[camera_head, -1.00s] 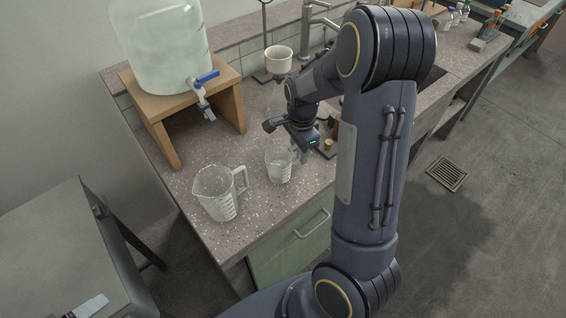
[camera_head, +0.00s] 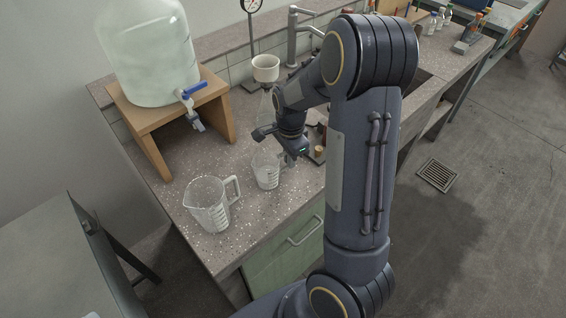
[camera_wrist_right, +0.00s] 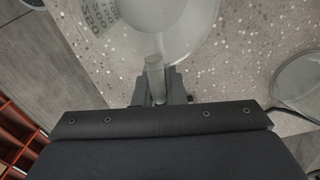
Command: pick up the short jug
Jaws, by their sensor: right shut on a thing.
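The short jug (camera_head: 266,170) is a clear, marked measuring jug on the speckled bench, upright, to the right of a taller clear jug (camera_head: 208,206). My right gripper (camera_head: 284,162) is at the short jug's right side, its fingers partly hidden by the wrist. In the right wrist view the gripper (camera_wrist_right: 155,92) is shut on the handle of the short jug (camera_wrist_right: 188,38), whose printed scale shows at the left. I cannot tell whether the jug's base is clear of the bench. My left gripper is not in view.
A large bottle with a blue tap (camera_head: 150,55) stands on a wooden stand (camera_head: 150,118) at the back left. A funnel (camera_head: 265,68) on a stand and a metal tap (camera_head: 293,40) are behind. The bench's front edge is close to both jugs.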

